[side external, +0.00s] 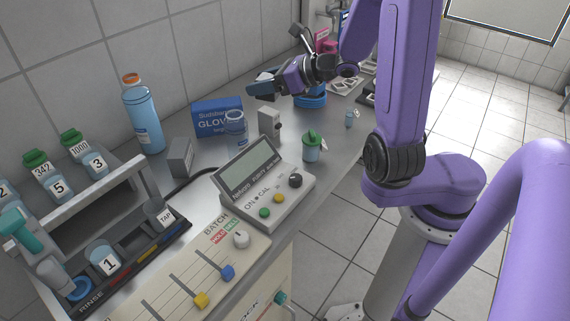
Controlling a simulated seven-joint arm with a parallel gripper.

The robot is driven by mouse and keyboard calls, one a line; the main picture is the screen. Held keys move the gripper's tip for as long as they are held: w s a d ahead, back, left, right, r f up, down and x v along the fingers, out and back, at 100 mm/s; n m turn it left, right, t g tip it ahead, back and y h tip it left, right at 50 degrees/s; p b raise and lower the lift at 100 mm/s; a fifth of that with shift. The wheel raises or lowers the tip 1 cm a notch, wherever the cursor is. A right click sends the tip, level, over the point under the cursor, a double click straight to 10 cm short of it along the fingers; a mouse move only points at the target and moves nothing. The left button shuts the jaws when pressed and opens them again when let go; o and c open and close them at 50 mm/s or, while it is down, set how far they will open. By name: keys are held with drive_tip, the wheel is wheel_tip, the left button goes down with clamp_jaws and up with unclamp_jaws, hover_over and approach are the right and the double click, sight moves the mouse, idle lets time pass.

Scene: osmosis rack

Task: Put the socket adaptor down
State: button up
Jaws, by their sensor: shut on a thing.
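My gripper (262,88) is at the upper middle of the side external view, above the back part of the bench, with its dark blue-grey fingers pointing left. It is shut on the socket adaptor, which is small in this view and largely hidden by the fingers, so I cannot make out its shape. A grey upright block (269,121) stands on the bench just below the fingers; I cannot tell whether anything touches it.
A green-lidded cup (312,147) and a meter (266,190) are nearer.

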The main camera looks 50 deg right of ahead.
drive_tip(key=s+d+f+m+h, duration=0.2)
drive_tip(key=d+f, duration=0.2)
drive_tip(key=d, duration=0.3)
drive_tip(key=s+d+f+m+h, duration=0.1)
drive_tip(key=s+d+f+h, duration=0.15)
drive_tip(key=d, duration=0.55)
hover_over(285, 116)
drive_tip(key=s, duration=0.1)
drive_tip(key=shift+t+y, duration=0.25)
drive_tip(key=shift+t, duration=0.15)
drive_tip(key=f, duration=0.9)
drive_tip(key=shift+a+f, duration=0.1)
drive_tip(key=shift+a, duration=0.1)
drive_tip(key=shift+w+d+f, duration=0.2)
drive_tip(key=shift+w+f, duration=0.3)
drive_tip(key=shift+f, duration=1.65)
drive_tip(key=shift+f, duration=0.1)
drive_tip(key=o, duration=1.1)
